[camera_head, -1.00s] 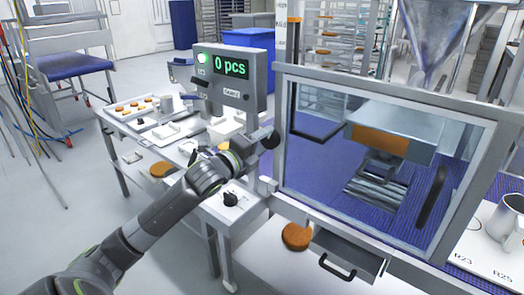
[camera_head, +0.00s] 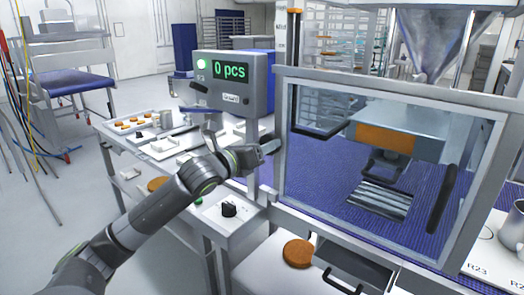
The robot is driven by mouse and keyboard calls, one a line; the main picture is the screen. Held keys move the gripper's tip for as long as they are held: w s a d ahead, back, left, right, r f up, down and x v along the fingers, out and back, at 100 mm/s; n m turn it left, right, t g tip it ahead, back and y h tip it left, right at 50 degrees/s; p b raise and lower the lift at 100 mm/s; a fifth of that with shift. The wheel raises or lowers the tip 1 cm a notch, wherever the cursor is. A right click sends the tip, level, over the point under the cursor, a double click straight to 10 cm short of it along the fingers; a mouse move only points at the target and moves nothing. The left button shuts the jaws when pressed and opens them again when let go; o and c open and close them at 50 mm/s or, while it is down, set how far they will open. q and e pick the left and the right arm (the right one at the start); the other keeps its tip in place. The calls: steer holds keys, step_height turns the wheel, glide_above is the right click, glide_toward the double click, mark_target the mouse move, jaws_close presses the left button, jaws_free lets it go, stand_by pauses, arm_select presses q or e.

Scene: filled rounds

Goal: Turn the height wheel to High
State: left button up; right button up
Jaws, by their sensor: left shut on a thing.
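My left gripper (camera_head: 266,148) reaches in from the left and is shut at the left post of the guarded machine, just below the display box. The height wheel there is mostly hidden behind my gripper, so I cannot tell its angle. A height scale with small lettering stands on the post above, with an orange marker (camera_head: 295,10) near the top edge of the view. The lettering is too small to read surely. Behind the clear guard (camera_head: 400,90) hangs the machine's head with an orange front (camera_head: 384,138). My right gripper is not in view.
The display box (camera_head: 232,85) reads "0 pcs" with a green lamp lit. A black knob (camera_head: 229,210) sits on the side table below my left arm. A drawer (camera_head: 355,268) and a brown round (camera_head: 298,253) are at the lower middle.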

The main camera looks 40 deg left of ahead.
arm_select(q)
steer(key=shift+f+m, duration=0.1)
steer(key=shift+m, duration=1)
steer(key=o, duration=1)
steer(key=shift+c, duration=0.2)
steer(key=s+a+p, duration=0.2)
steer(key=s+p, duration=1.5)
steer(key=p, duration=0.1)
steer(key=shift+s+a+p, duration=0.15)
steer(key=shift+a+p, duration=0.05)
steer(key=shift+p, duration=0.1)
